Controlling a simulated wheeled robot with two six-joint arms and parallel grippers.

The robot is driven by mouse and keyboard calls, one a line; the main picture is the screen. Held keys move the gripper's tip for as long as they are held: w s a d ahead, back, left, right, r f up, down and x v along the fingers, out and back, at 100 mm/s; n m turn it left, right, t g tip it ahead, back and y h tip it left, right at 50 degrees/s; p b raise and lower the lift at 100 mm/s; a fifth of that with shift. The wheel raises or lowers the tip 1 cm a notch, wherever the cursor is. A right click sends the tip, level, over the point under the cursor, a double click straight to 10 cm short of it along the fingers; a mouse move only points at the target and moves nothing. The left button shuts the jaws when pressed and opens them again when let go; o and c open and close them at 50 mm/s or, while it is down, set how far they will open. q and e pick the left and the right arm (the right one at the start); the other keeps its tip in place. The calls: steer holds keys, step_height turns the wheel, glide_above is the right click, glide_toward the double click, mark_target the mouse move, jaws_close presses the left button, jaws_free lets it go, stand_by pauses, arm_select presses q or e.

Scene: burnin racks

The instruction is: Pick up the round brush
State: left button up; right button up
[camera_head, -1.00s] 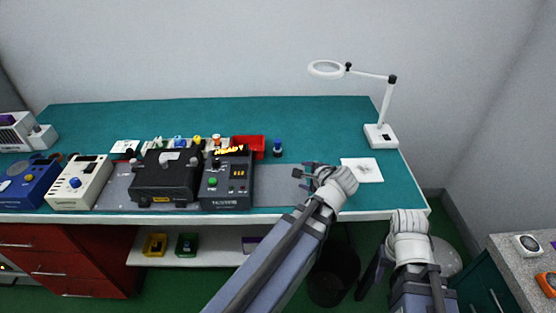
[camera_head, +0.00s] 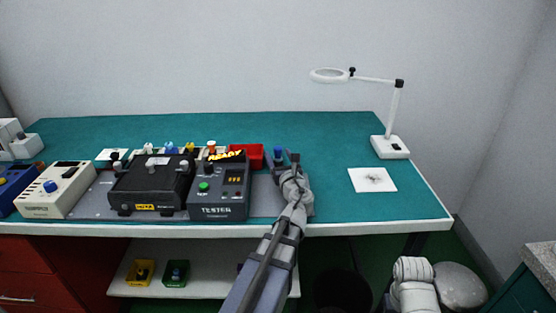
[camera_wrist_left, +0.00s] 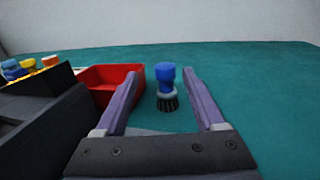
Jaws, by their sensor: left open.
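The round brush (camera_wrist_left: 166,90) stands upright on the teal bench, with a blue handle, a pale collar and dark bristles pointing down. In the head view its blue top (camera_head: 278,151) shows just beyond my left gripper (camera_head: 284,162), which hides its lower part. My left gripper is open, and in the left wrist view its two purple fingers (camera_wrist_left: 161,84) reach forward on either side of the brush, which appears between them without visible contact. My right arm is low at the right, and its fingers do not show.
A red bin (camera_wrist_left: 105,78) stands close left of the brush. The black tester (camera_head: 220,188) and a black box (camera_head: 150,185) are further left. A magnifier lamp (camera_head: 390,147) and a white sheet (camera_head: 372,180) lie right. The bench behind the brush is clear.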

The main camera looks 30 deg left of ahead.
mark_target(277, 147)
arm_select(q)
steer(key=shift+w+d+x, duration=0.1)
steer(key=shift+x, duration=1.7)
steer(key=shift+w+d+x, duration=0.15)
steer(key=shift+x, duration=1.65)
steer(key=shift+s+f, duration=0.1)
steer(key=shift+f, duration=0.1)
steer(key=shift+c, duration=0.3)
jaws_close()
